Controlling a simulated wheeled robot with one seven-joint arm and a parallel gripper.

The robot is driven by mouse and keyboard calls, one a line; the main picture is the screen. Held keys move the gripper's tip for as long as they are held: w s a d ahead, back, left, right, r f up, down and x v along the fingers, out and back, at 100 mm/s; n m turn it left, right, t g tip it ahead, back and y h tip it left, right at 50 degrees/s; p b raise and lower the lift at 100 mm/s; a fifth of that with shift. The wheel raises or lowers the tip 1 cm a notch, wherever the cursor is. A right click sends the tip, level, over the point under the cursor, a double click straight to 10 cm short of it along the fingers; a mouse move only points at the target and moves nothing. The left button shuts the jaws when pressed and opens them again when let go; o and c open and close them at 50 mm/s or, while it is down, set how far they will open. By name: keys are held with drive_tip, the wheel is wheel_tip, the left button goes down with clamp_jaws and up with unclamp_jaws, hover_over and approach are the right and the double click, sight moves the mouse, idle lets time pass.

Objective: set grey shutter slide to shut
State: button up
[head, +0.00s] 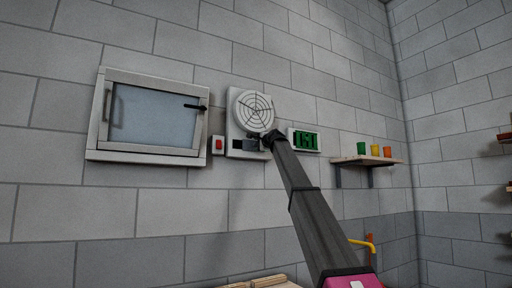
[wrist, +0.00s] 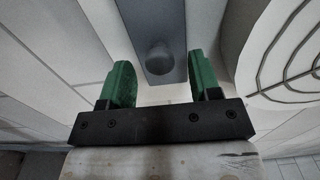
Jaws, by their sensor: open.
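The grey shutter slide shows in the wrist view as a round grey knob (wrist: 160,58) on a darker grey strip (wrist: 152,20). My gripper (wrist: 160,72) is open, with one green finger on each side of the knob. A gap shows between the knob and each finger; I cannot tell how deep the knob sits between them. In the head view my gripper (head: 268,139) is at the lower right of the white vent plate (head: 235,130), by a dark slot (head: 243,145). It hides the knob there.
The round vent grille (head: 255,110) is just above my gripper. A red switch (head: 218,145) is left of the plate and a green display (head: 305,140) right of it. A framed hatch (head: 150,117) is further left. A shelf (head: 367,160) with coloured cups is at right.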

drive_tip(key=shift+x, duration=1.25)
clamp_jaws()
drive_tip(key=s+a, duration=0.2)
drive_tip(key=a, duration=0.1)
drive_tip(key=s+a, duration=0.1)
drive_tip(key=a, duration=0.1)
drive_tip(key=shift+s+a, duration=0.1)
drive_tip(key=shift+s, duration=0.25)
unclamp_jaws()
drive_tip(key=shift+a, duration=0.1)
approach(243, 145)
drive_tip(key=v, duration=0.3)
drive_tip(key=shift+s, duration=0.1)
